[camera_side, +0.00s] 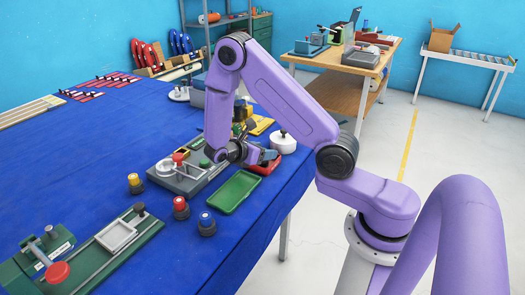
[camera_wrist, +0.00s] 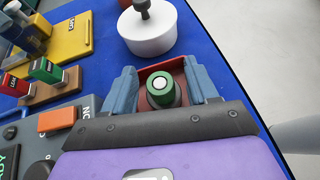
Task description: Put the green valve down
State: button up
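The green valve (camera_wrist: 160,90), with a white centre on its green cap, shows upright between my fingers in the wrist view. It stands over the red tray (camera_wrist: 176,68), apparently resting in it. My gripper (camera_wrist: 161,75) is open, with one blue-grey finger on each side of the valve and a visible gap to it on both sides. In the side view my gripper (camera_side: 262,157) is low at the red tray (camera_side: 270,166) near the table's right edge; the green valve cannot be made out there.
The empty green tray (camera_side: 235,192) lies in front of the red tray. Yellow (camera_side: 135,183), red (camera_side: 180,207) and blue (camera_side: 207,223) valves stand on the blue table. A grey machine (camera_side: 185,178) is left of my gripper, and a white lidded pot (camera_side: 283,143) stands behind it.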

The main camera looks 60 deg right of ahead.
jog(key=shift+r, duration=0.2)
jog(key=v, duration=1.2)
jog(key=s+a+r+m+t+y, duration=0.1)
jog(key=s+a+r+y, duration=0.1)
jog(key=s, duration=0.6)
jog(key=s+a+r+m+y, duration=0.1)
jog(key=s+a+r+y, duration=0.1)
jog(key=s+a+y, duration=0.2)
jog(key=s+a+r+m+t+y, duration=0.1)
jog(key=s+a+y, duration=0.3)
jog(key=s, duration=0.9)
jog(key=r+y, duration=0.1)
jog(key=y, duration=0.2)
jog(key=shift+t, duration=0.3)
jog(key=shift+a, duration=0.1)
